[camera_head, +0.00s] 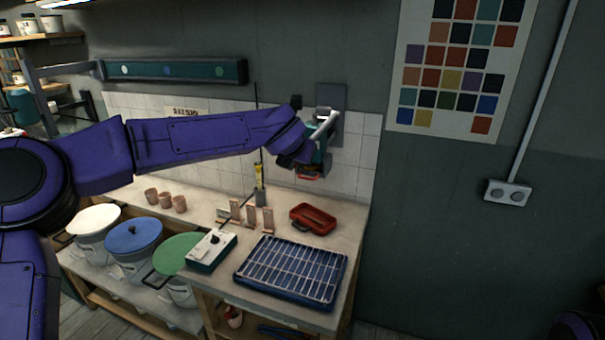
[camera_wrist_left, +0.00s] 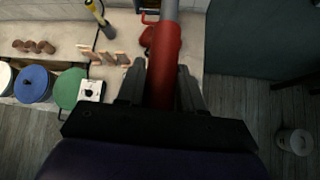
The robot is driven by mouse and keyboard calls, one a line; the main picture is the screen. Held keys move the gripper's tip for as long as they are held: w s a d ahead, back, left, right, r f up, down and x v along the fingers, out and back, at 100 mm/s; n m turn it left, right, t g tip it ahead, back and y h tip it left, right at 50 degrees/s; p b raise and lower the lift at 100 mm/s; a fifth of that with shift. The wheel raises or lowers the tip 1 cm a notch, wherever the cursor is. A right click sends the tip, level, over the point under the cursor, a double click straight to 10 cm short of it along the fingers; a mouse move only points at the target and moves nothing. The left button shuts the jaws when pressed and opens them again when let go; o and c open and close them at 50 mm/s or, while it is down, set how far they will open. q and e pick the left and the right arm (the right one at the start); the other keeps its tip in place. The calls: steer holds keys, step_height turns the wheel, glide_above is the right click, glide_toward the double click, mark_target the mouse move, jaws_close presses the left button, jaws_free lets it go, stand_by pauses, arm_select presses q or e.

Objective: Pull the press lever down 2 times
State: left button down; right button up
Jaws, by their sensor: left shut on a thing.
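The press lever (camera_head: 324,127) shows in the head view as a pale grey bar in front of a dark grey wall plate (camera_head: 331,97). In the left wrist view the lever has a red grip (camera_wrist_left: 164,52) on a grey rod. My left gripper (camera_head: 309,162) is up at the lever, above the back of the workbench, and hides part of it. In the wrist view the fingers of my left gripper (camera_wrist_left: 160,88) are on both sides of the red grip, shut on it. My right gripper is not in view.
Below is a workbench with a red tray (camera_head: 322,222), a wire rack (camera_head: 291,270), a small control box (camera_head: 211,251) and brown cups (camera_head: 165,200). Lidded buckets (camera_head: 133,236) stand at the left. The wall right of the bench is clear, apart from a colour chart and switch box.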

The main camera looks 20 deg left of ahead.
arm_select(q)
step_height(320, 180, up, 3)
steer(key=shift+f+g, duration=0.2)
steer(key=shift+g, duration=0.2)
steer(key=shift+r, duration=0.3)
steer(key=shift+w+r, duration=0.1)
steer(key=c, duration=0.8)
jaws_free()
